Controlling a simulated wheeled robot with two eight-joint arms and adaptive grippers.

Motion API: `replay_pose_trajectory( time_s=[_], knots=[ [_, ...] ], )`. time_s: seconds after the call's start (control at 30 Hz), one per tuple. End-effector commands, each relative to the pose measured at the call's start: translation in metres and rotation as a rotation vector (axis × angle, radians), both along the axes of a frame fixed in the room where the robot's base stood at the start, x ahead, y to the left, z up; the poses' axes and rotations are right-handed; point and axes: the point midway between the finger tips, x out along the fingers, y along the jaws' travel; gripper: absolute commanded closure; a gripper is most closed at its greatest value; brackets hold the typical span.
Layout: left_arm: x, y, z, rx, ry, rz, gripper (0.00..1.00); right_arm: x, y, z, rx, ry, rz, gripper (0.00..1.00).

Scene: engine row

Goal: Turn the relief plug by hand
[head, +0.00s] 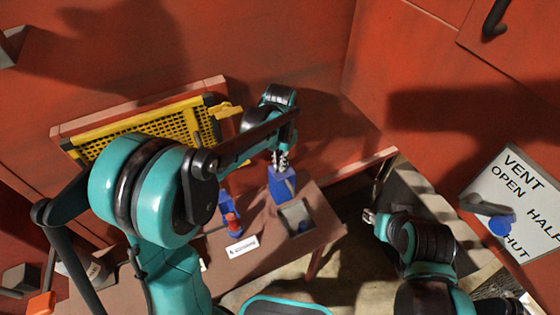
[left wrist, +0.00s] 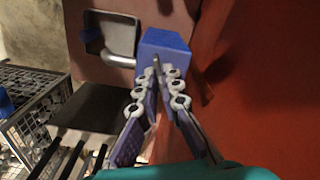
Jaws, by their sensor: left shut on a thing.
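A blue block (head: 282,184) stands on the brown bench beside a small square tray; it also shows in the left wrist view (left wrist: 163,48). A thin grey piece (left wrist: 156,66), which looks like the relief plug's grip, stands up from the block's top. My left gripper (head: 281,164) is above the block, its fingertips close together on this piece in the left wrist view (left wrist: 158,72). The fingers hide much of the piece, so its turn cannot be told. My right gripper (head: 370,216) is apart from the bench, at the right; its jaw opening is too small to judge.
The square tray (head: 297,216) joins the block by a short grey pipe (left wrist: 118,60). A red and blue fitting (head: 232,222) and a white label (head: 242,246) are to the left. A yellow grid (head: 150,125) stands behind. A vent sign (head: 515,200) with a blue-tipped lever is at right.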

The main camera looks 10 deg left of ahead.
Motion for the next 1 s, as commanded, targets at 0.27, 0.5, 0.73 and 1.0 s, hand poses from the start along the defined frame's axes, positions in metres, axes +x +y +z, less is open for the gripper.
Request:
replay_pose_trajectory(
  time_s=[0.27,0.5,0.73,1.0],
  knots=[
    [-0.0011,-0.0019,-0.0006,-0.001,0.0,0.261,1.0,0.0,0.0,0.0036,0.0,0.0,0.0,0.6],
    [-0.0017,-0.0035,-0.001,-0.001,0.001,0.489,1.0,0.0,0.0,0.0058,0.0,0.0,0.0,0.6],
    [-0.0019,-0.0049,-0.0013,0.0,0.002,0.707,1.0,0.0,0.0,0.0076,0.0,0.0,0.0,0.6],
    [-0.0016,-0.0065,-0.0015,0.0,0.002,0.963,1.0,0.0,0.0,0.0095,0.0,0.0,0.0,0.6]
  ],
)
